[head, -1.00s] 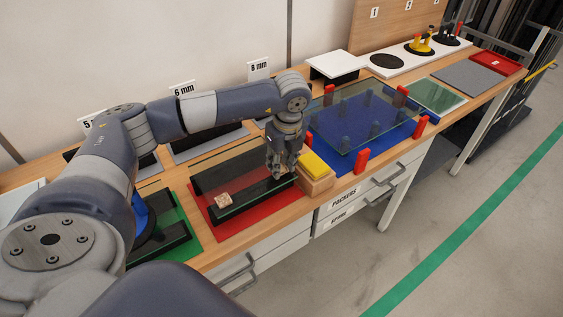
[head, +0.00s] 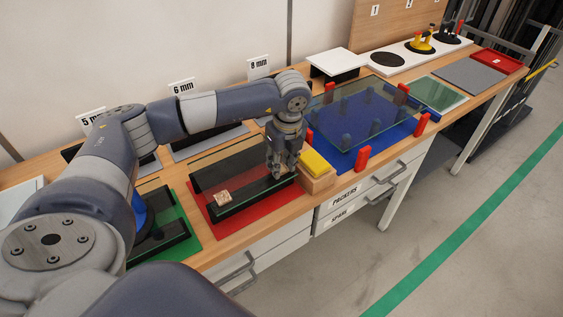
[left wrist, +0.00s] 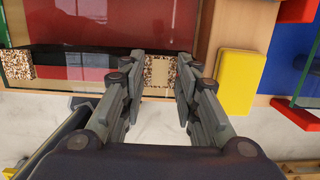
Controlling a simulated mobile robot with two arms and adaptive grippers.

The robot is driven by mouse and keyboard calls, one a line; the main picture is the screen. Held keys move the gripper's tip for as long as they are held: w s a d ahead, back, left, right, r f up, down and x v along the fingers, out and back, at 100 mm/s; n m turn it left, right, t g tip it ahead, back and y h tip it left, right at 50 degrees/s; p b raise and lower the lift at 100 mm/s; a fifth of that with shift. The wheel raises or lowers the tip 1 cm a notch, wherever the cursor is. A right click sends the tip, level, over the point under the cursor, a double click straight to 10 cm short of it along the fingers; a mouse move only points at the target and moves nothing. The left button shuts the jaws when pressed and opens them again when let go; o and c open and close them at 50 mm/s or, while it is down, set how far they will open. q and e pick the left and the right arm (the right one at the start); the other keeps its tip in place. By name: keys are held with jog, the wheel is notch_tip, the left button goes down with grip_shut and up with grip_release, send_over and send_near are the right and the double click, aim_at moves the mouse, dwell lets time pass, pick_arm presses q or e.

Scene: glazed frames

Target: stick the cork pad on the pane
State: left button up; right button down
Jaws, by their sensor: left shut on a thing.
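A clear glass pane (head: 243,165) rests on black supports over a red mat (head: 209,220). One speckled cork pad (head: 222,198) sits at its front left corner; it also shows in the left wrist view (left wrist: 17,64). My left gripper (head: 283,172) points down at the pane's front right corner. In the left wrist view, its fingers (left wrist: 160,85) are shut on a second cork pad (left wrist: 160,72), over the black front support. I cannot tell whether this held pad touches the glass. My right gripper is not in view.
A wooden block with a yellow top (head: 316,163) stands close to the right of the gripper. Further right, a larger pane (head: 375,105) stands on posts over a blue mat (head: 400,130), with red blocks (head: 362,158) around it. A green mat (head: 183,240) lies at left.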

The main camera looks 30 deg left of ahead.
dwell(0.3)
pick_arm(q)
jog(key=o, duration=0.7)
jog(key=shift+r, duration=0.1)
jog(key=r, duration=0.4)
jog(key=d+r, duration=0.1)
jog(key=r, duration=0.6)
jog(key=shift+s+d+r, duration=0.3)
jog(key=shift+s+d, duration=0.05)
